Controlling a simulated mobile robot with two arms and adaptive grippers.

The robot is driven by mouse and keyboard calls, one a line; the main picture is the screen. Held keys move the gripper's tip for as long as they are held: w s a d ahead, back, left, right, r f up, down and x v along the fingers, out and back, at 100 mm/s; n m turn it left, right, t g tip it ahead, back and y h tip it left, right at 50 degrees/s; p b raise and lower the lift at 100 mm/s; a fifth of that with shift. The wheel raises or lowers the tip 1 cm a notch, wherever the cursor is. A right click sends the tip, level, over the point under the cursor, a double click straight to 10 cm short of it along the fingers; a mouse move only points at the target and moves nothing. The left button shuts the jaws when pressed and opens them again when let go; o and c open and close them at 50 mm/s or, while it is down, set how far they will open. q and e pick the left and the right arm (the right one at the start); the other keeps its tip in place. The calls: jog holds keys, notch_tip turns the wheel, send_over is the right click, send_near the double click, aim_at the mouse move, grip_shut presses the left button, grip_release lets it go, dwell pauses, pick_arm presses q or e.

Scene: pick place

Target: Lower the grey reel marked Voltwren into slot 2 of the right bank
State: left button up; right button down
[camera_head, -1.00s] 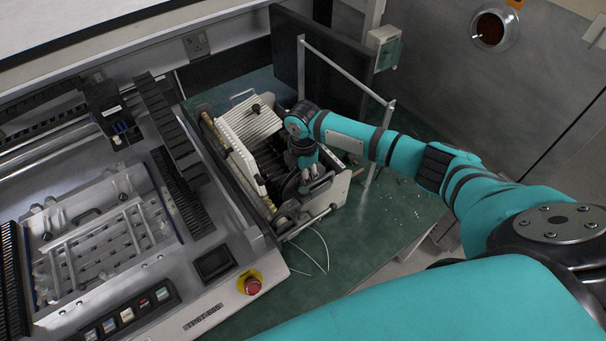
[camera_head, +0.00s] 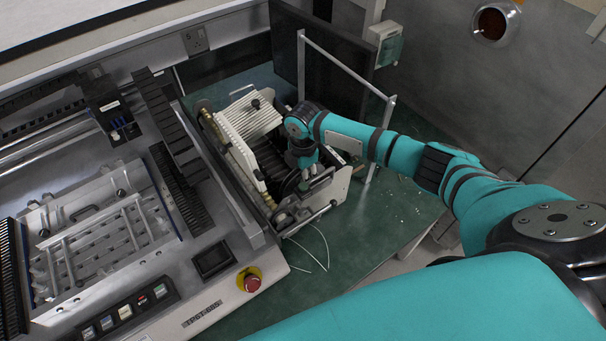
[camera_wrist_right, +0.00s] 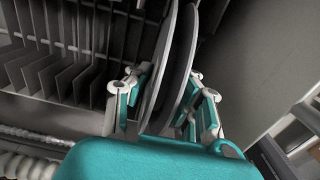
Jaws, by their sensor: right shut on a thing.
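A grey reel (camera_wrist_right: 176,62) stands edge-on in the right wrist view, with two thin round flanges. My right gripper (camera_wrist_right: 168,92) has its fingers on either side of the reel and is shut on it. No Voltwren mark can be read. In the head view the gripper (camera_head: 306,178) points down into the slotted feeder bank (camera_head: 341,187). My wrist and fingers hide most of the reel there. Dark divider plates (camera_wrist_right: 65,75) stand beside the reel in the right wrist view. I cannot tell which slot the reel is over or how deep it sits. My left gripper is not in view.
A machine with a red stop button (camera_head: 250,282) fills the left side. A metal frame (camera_head: 345,68) and a dark panel (camera_head: 318,62) stand behind the bank. White wire (camera_head: 318,245) lies on the green bench (camera_head: 375,245), which is mostly clear in front.

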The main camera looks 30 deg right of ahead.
jog(key=shift+f, duration=0.35)
jog(key=c, duration=0.8)
grip_release()
jog(key=shift+r, duration=0.1)
notch_tip(320, 180, up, 6)
jog(key=p, duration=0.5)
jog(key=shift+r+p, duration=0.7)
jog(key=shift+r, duration=0.25)
